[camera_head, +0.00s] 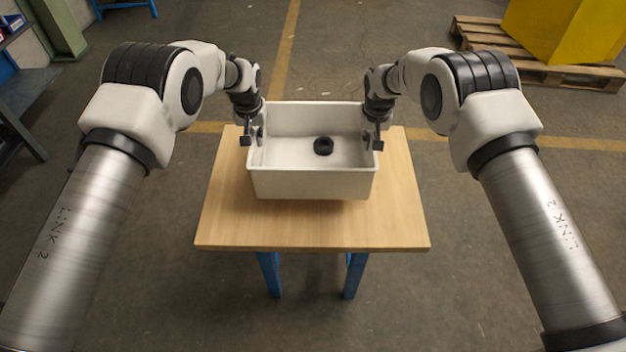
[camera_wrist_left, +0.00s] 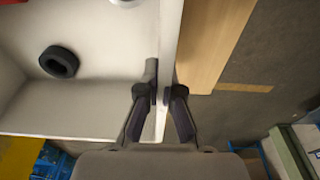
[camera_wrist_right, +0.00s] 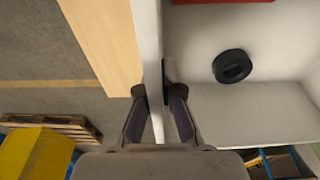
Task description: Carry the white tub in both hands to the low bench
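The white tub (camera_head: 312,184) is level over the wooden top of the low bench (camera_head: 312,232), which has blue legs. I cannot tell whether it rests on the wood or is slightly above it. A black ring-shaped part (camera_head: 323,146) lies on the tub's floor; it also shows in the left wrist view (camera_wrist_left: 59,62) and the right wrist view (camera_wrist_right: 232,67). My left gripper (camera_head: 252,136) is shut on the tub's left wall, one finger on each side. My right gripper (camera_head: 375,142) is shut on the right wall in the same way.
Bare wood shows around the tub, mostly in front. A yellow block (camera_head: 565,30) on a wooden pallet (camera_head: 490,40) stands at the back right. A dark workbench (camera_head: 25,95) stands at the left. The floor around the bench is clear, with yellow lines.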

